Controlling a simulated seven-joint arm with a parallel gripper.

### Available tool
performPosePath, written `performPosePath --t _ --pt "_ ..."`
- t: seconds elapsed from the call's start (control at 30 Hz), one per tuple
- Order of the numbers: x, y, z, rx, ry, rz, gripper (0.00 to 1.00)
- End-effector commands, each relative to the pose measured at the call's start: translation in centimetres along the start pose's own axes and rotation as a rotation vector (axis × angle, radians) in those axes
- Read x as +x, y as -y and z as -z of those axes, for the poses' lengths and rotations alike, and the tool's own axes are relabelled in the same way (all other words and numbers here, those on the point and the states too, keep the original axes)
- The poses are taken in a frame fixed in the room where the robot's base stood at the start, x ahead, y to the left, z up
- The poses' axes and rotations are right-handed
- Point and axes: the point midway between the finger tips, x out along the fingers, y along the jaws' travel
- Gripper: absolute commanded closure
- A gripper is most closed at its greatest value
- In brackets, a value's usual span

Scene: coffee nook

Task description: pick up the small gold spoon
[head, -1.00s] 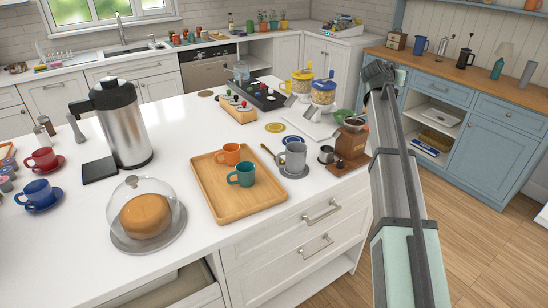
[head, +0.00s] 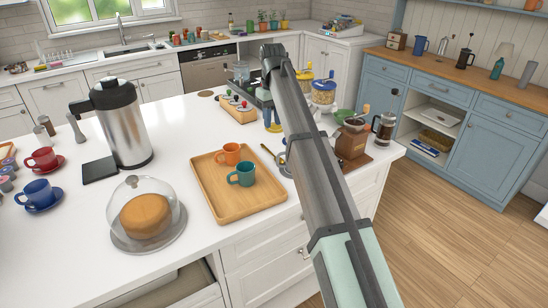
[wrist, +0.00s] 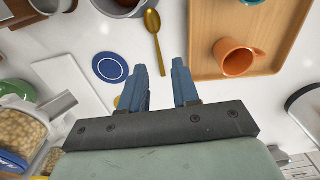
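The small gold spoon (head: 267,151) lies on the white counter beside the right edge of the wooden tray (head: 225,208) in the head view. In the wrist view the spoon (wrist: 154,35) has its bowl at the top and its handle pointing down toward my gripper (wrist: 158,72). The two blue fingers are apart with nothing between them, so my gripper is open. The spoon lies ahead of the fingertips, roughly in line with the gap, and is not held. In the head view my arm crosses in front of the counter and largely hides the grey mug.
The tray holds an orange mug (wrist: 238,58) and a teal mug (head: 243,174). A blue coaster (wrist: 110,67) lies left of the spoon in the wrist view. A coffee grinder (head: 352,140) and a French press (head: 384,128) stand to the right.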

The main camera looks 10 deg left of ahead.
Motion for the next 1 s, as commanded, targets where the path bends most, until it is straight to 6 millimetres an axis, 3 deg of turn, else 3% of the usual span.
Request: performPosePath --t 0.17,0.5,0.83,1.0 --pt "1.7 0.0 -0.1 0.0 0.002 0.001 0.69" --pt "7.2 -0.1 -0.1 0.003 0.002 0.0 0.69" --pt "9.3 -0.4 0.1 0.004 0.001 -0.001 0.69" --pt "11.3 -0.9 0.5 0.004 0.001 -0.001 0.69"
